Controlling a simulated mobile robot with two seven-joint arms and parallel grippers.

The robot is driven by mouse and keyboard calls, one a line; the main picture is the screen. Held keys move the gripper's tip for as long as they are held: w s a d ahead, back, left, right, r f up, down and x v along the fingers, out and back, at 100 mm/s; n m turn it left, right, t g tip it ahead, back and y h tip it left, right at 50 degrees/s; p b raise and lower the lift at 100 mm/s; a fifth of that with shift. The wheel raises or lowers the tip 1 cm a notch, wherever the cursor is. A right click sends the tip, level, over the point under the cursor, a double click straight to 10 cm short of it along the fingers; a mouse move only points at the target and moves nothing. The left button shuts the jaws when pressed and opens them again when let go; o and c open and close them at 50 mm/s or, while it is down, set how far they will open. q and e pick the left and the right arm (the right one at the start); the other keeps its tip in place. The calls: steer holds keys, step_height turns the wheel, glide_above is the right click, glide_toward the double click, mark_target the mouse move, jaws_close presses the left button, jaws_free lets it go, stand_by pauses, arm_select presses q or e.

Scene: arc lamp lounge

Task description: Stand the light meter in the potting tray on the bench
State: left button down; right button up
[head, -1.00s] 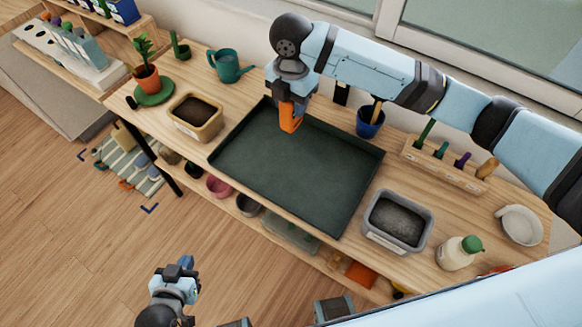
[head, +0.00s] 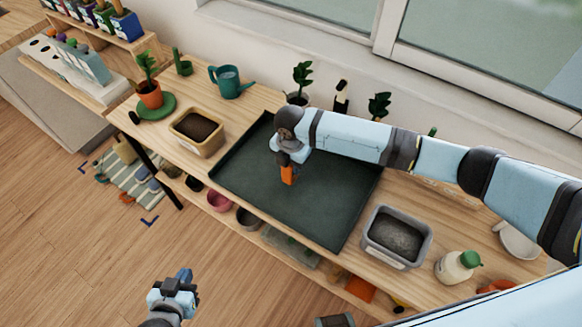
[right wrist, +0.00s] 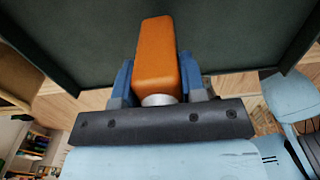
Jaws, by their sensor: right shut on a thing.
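The light meter (head: 288,175) is an orange block-like piece below my right gripper (head: 287,163). In the right wrist view the orange light meter (right wrist: 157,52) sits between the two blue fingers, with a pale round part at its near end. My right gripper is shut on it. The potting tray (head: 325,215) is a large dark green tray with a low rim on the bench, and the light meter is over its upper left part. I cannot tell whether the meter touches the tray floor. My left gripper (head: 182,278) is low in front of the bench, away from the tray, its jaws unclear.
A tan tub of soil (head: 198,132) stands left of the tray, and a grey tub (head: 397,237) stands right of it. A teal watering can (head: 230,82) and small plants (head: 302,80) stand behind. The tray floor is otherwise bare.

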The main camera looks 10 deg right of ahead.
steer(key=shift+f, duration=1.45)
steer(key=shift+f, duration=0.1)
steer(key=o, duration=1)
step_height(320, 180, up, 12)
steer(key=shift+r+b, duration=0.15)
steer(key=shift+b, duration=0.45)
